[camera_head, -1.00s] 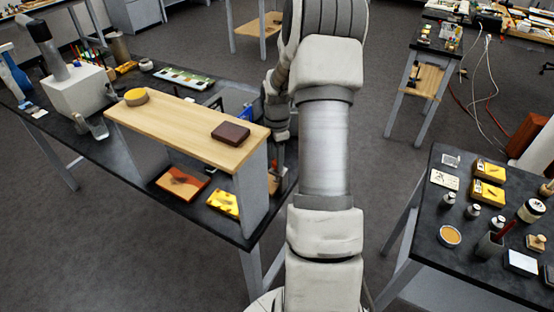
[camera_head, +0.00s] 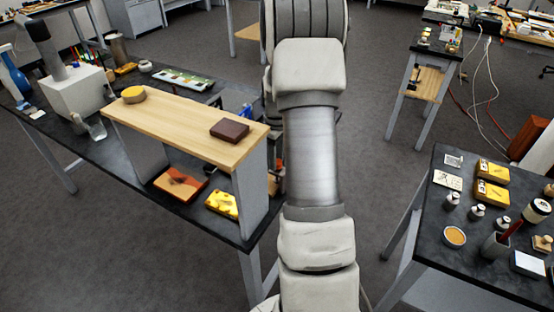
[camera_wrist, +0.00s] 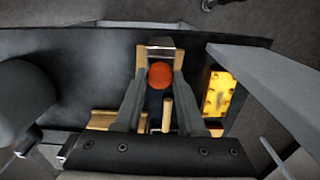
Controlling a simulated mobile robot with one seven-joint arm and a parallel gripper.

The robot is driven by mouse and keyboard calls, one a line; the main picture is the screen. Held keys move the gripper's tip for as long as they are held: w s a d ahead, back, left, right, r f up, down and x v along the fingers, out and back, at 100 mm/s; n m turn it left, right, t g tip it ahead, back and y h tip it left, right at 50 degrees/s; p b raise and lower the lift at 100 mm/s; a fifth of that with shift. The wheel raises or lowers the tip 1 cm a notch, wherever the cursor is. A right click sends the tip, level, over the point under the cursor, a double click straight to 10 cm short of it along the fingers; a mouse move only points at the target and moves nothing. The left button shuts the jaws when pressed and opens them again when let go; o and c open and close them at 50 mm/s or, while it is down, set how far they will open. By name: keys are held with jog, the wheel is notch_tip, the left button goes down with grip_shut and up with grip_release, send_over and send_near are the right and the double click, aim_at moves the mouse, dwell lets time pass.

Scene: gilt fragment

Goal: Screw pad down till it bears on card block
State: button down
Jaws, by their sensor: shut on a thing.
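In the wrist view my gripper (camera_wrist: 160,78) reaches over the dark bench with its two fingers on either side of an orange-red round knob (camera_wrist: 160,75). The fingers are closed in on the knob. Pale wooden parts show around the fingertips and a short wooden peg (camera_wrist: 167,112) stands nearer the palm; whether they belong to one frame I cannot tell. The pad and the card block cannot be made out; they may be under the knob or behind the fingers. In the head view my arm covers the gripper and the work.
A wooden shelf (camera_head: 170,127) on grey uprights stands on the left bench, with a dark red box (camera_head: 229,130) and a round yellow tin (camera_head: 134,94) on top. A yellow block (camera_head: 222,203) lies below, close to the gripper in the wrist view (camera_wrist: 219,95). Floor shows between benches.

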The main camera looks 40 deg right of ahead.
jog(key=m, duration=0.3)
jog(key=shift+m+b, duration=0.35)
jog(key=shift+m, duration=0.05)
jog(key=m, duration=0.3)
jog(key=shift+m, duration=0.3)
jog(key=m, duration=0.6)
jog(key=c, duration=0.5)
grip_release()
